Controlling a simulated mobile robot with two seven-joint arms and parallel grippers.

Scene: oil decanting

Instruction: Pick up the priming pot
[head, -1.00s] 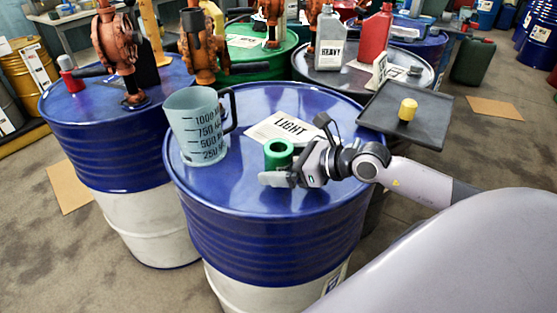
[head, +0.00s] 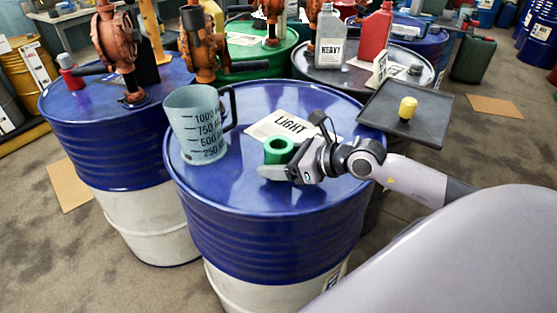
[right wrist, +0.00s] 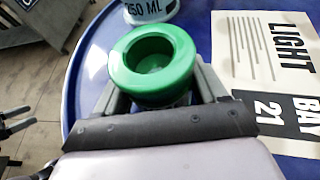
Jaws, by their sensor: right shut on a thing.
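A green, thick-rimmed round pot (head: 279,149), which I take to be the priming pot, is upright over the top of the front blue drum (head: 235,205). My right gripper (head: 274,172) is shut around its body. In the right wrist view the pot (right wrist: 153,62) sits between the fingers, with its rim above them and its hollow facing up. The pot's lower part is hidden, so I cannot tell whether it touches the drum.
A measuring jug (head: 200,126) stands left of the pot on the same drum. A "LIGHT" card (head: 285,124) lies behind the pot. A dark tray (head: 405,112) with a yellow-capped item (head: 407,108) is at the right. Orange pumps (head: 197,45) rise behind.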

